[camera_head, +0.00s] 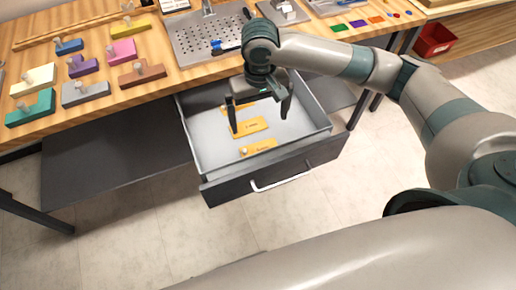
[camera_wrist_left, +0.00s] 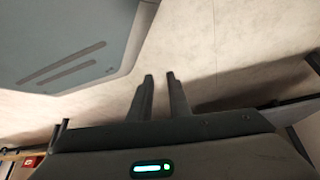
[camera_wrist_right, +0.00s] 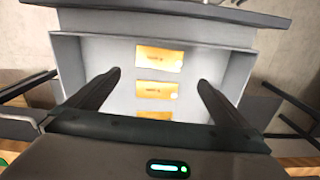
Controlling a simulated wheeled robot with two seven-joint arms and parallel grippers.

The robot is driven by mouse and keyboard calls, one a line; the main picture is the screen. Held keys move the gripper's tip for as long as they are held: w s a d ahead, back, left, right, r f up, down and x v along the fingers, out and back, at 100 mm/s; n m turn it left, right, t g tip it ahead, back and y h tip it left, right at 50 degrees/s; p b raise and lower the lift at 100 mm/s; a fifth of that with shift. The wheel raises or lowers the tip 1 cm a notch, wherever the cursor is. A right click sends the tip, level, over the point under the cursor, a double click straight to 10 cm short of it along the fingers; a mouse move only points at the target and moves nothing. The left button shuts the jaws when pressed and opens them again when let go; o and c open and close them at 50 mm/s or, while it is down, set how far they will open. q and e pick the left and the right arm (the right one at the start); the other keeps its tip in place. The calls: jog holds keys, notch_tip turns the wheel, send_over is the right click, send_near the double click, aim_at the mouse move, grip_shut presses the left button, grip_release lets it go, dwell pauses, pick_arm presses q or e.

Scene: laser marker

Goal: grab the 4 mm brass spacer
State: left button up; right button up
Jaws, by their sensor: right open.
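An open grey drawer (camera_head: 200,150) holds orange labelled cards; their print is too small to read. One card (camera_head: 249,127) lies mid-drawer and one (camera_head: 258,147) near the front, with a small pale piece (camera_head: 244,152) on it. In the right wrist view a small pale piece (camera_wrist_right: 176,96) sits at the right end of the middle card (camera_wrist_right: 155,90). I cannot tell which piece is the 4 mm brass spacer. My right gripper (camera_head: 259,118) is open and empty above the drawer. My left gripper (camera_wrist_left: 160,76) is over the floor, its fingers narrowly apart with nothing between them.
The drawer's front panel with its handle (camera_head: 281,183) and its side walls surround the cards. The wooden workbench (camera_head: 150,97) behind carries coloured knobbed blocks, a perforated metal plate (camera_head: 195,42) and small coloured tiles. A red bin (camera_head: 434,40) stands at the right.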

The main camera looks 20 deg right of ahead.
send_over(260, 150)
notch_tip(260, 150, down, 8)
jog(key=shift+a+f, duration=0.1)
jog(key=shift+w+f, duration=0.1)
jog(key=shift+f, duration=0.2)
pick_arm(q)
jog(key=shift+s+a+f+g, duration=0.2)
jog(key=shift+s+a, duration=0.1)
jog(key=shift+s, duration=0.3)
jog(key=shift+s+a+f+g, duration=0.1)
jog(key=shift+s+a+f, duration=0.15)
jog(key=shift+s, duration=0.35)
jog(key=shift+w+r, duration=0.1)
jog(key=shift+p, duration=0.3)
pick_arm(e)
jog(key=shift+f, duration=0.3)
notch_tip(260, 150, down, 4)
jog(key=shift+f+p, duration=0.2)
jog(key=shift+p, duration=0.25)
pick_arm(q)
jog(key=s, duration=0.2)
jog(key=s+a+f+g, duration=0.1)
jog(key=shift+s+a+y, duration=0.1)
jog(key=shift+s+y, duration=0.1)
jog(key=shift+y, duration=0.1)
pick_arm(e)
jog(key=shift+f, duration=0.1)
